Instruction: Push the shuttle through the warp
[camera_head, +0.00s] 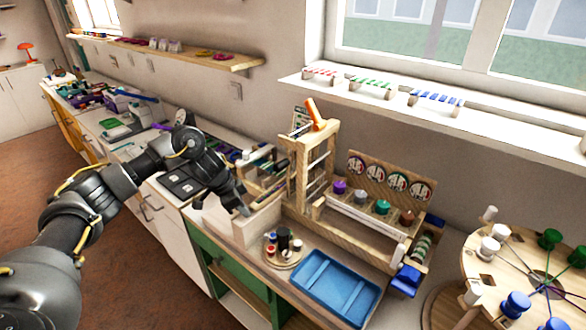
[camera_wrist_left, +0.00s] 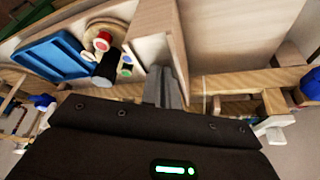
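My left gripper (camera_head: 243,207) points down at the upper edge of a pale wooden box (camera_head: 256,228), left of a tall wooden frame (camera_head: 312,165) with crossbars. In the left wrist view its grey fingers (camera_wrist_left: 164,84) are together, with nothing visible between them. Their tips are by the wall of the box (camera_wrist_left: 152,35); I cannot tell whether they touch it. I cannot make out a shuttle or warp threads for certain in either view. My right gripper is not in view.
A blue tray (camera_head: 335,283) and a round board (camera_head: 284,253) with small pots lie in front of the box. A rack with coloured knobs (camera_head: 383,207) stands right of the frame. A round wooden disc (camera_head: 535,272) with coloured pegs is at the far right.

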